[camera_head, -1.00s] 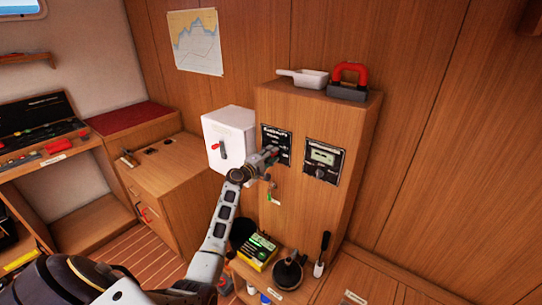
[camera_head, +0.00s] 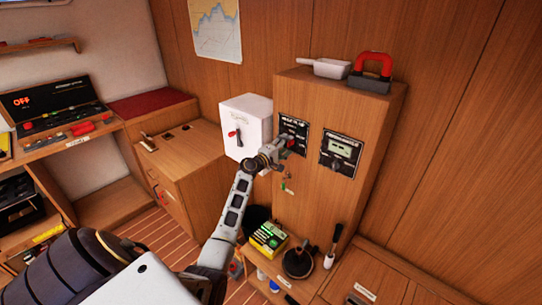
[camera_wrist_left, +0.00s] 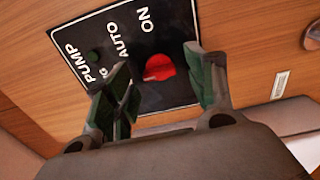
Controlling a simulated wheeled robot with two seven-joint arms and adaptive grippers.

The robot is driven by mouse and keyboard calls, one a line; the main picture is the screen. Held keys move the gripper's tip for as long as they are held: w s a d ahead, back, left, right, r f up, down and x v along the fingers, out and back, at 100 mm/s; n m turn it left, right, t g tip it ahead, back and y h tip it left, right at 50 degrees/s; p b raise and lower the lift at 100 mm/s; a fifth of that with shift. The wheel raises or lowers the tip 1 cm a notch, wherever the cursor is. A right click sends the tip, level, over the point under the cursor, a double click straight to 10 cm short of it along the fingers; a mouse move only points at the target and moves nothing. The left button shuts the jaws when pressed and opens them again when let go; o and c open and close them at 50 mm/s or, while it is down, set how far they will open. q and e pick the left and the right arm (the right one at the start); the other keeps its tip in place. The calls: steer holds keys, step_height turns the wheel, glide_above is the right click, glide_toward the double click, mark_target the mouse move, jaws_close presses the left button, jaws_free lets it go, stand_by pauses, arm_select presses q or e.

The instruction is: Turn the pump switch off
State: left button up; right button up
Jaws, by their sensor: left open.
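The pump switch is a red knob (camera_wrist_left: 159,67) on a black panel (camera_wrist_left: 125,40) lettered PUMP, AUTO and ON in the left wrist view. In the head view the panel (camera_head: 294,127) is on the front of the wooden cabinet, and my gripper partly covers it. My left gripper (camera_head: 284,145) is open in front of the panel. In the left wrist view its two green-padded fingers (camera_wrist_left: 165,88) stand on either side of the knob, with gaps visible. I cannot tell whether they touch it or which label it points to. My right gripper is out of view.
A white box with a red lever (camera_head: 240,125) is just left of the panel. A second black panel with a display (camera_head: 341,150) is to the right. A scoop (camera_head: 332,67) and a red-handled tool (camera_head: 373,70) lie on the cabinet (camera_head: 330,97). Bottles and a yellow box (camera_head: 268,238) sit below.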

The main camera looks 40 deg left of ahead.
arm_select(q)
steer(key=s, duration=1)
steer(key=shift+s+a, duration=0.4)
stand_by(0.8)
